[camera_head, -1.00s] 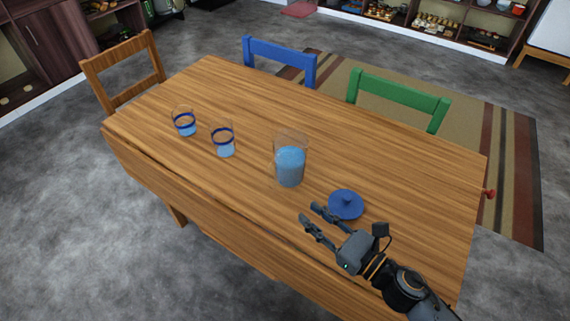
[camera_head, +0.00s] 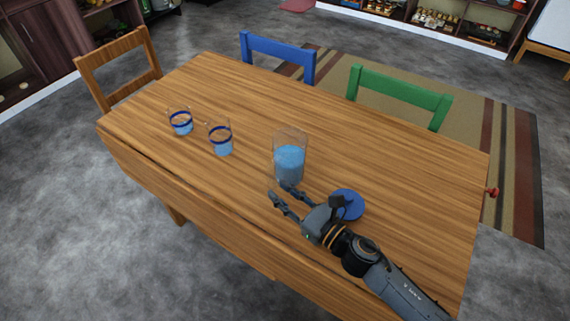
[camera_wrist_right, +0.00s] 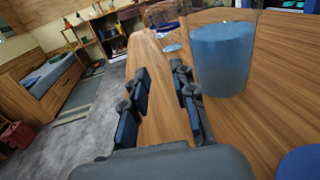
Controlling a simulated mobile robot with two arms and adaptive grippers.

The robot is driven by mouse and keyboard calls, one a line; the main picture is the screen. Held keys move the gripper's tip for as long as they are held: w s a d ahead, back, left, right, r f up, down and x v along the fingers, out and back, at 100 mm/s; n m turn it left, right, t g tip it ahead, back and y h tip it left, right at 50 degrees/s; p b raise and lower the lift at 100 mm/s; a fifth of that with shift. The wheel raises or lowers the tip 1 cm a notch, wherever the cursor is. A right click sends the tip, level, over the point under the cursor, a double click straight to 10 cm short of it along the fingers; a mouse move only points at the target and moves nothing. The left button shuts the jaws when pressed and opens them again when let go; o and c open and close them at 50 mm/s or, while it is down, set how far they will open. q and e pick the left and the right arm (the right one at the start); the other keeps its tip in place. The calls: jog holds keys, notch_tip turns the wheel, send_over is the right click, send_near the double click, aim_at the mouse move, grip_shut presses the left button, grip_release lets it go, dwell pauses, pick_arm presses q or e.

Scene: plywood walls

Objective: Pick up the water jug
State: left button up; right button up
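The water jug (camera_head: 289,158) is a clear, straight-sided vessel with blue water, upright on the wooden table (camera_head: 380,160). In the right wrist view the jug (camera_wrist_right: 222,60) stands to the right of my fingers. My right gripper (camera_head: 280,193) is open and empty, just in front of the jug in the head view, with its fingers pointing left. The fingers (camera_wrist_right: 160,95) also show spread apart in the right wrist view, with nothing between them. My left gripper is out of view.
A blue lid (camera_head: 348,206) lies on the table beside my right wrist. Two blue-banded glasses, one farther left (camera_head: 180,122) and one nearer (camera_head: 220,137), hold some water. Wooden (camera_head: 118,65), blue (camera_head: 278,58) and green (camera_head: 399,94) chairs line the table.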

aim_at(274, 185)
jog(key=x, duration=0.4)
jog(key=shift+w+a+f+p, duration=0.15)
jog(key=shift+w+a+p, duration=0.05)
jog(key=shift+w+p, duration=0.2)
grip_shut()
